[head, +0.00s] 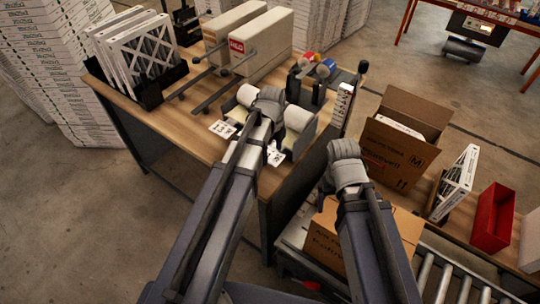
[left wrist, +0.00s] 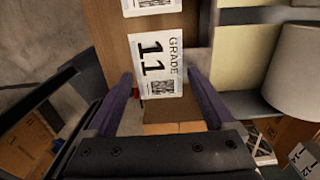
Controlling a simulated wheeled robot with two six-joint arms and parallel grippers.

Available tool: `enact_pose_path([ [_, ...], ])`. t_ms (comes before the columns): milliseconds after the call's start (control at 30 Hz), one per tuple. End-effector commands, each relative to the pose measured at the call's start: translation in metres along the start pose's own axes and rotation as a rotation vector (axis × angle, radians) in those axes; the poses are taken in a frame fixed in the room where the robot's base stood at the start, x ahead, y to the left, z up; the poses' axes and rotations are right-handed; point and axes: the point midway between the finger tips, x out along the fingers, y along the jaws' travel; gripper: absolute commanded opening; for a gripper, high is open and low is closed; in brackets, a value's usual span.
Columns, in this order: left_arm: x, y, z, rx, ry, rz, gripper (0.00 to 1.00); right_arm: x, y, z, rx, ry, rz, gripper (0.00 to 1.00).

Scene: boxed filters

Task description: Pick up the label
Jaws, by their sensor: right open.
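A white label (left wrist: 157,65) printed "GRADE 11" with a small square code lies on the wood at the table edge in the left wrist view. My left gripper (left wrist: 160,78) is open, with its two purple fingers on either side of the label's lower part and nothing clamped. In the head view, my left gripper (head: 268,98) is over the label rolls, its fingertips hidden. White labels show beside it, one at left (head: 222,129) and one at right (head: 274,155); I cannot tell which is the grade 11 one. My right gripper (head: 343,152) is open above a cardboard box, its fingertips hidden.
White label rolls (head: 299,118) stand close around the left gripper. Cartons (head: 262,42) and a rack of filters (head: 140,50) occupy the table's back. An open cardboard box (head: 402,140), a red bin (head: 492,217) and a roller conveyor (head: 455,275) are at right.

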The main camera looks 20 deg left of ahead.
Motion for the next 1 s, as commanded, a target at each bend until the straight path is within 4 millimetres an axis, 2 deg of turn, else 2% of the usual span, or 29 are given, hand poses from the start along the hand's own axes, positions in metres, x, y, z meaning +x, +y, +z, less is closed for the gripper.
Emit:
enact_pose_path([
  [33, 0.000, 0.001, 0.000, 0.000, 0.000, 0.004, 0.75, 0.000, 0.000, 0.000, 0.000, 0.000, 0.000, 0.86],
  [300, 0.000, 0.002, 0.000, 0.000, 0.000, 0.005, 0.45, 0.000, 0.000, 0.000, 0.000, 0.000, 0.000, 0.86],
  [367, 0.000, 0.002, 0.000, 0.000, 0.000, 0.005, 0.40, 0.000, 0.000, 0.000, 0.000, 0.000, 0.000, 0.86],
  [733, -0.004, 0.001, 0.000, 0.000, 0.000, 0.004, 0.40, -0.004, 0.000, 0.000, 0.000, 0.000, 0.000, 0.86],
  [1000, -0.030, 0.001, 0.000, 0.000, 0.000, 0.003, 0.40, -0.030, 0.003, 0.002, -0.001, 0.000, 0.000, 0.86],
])
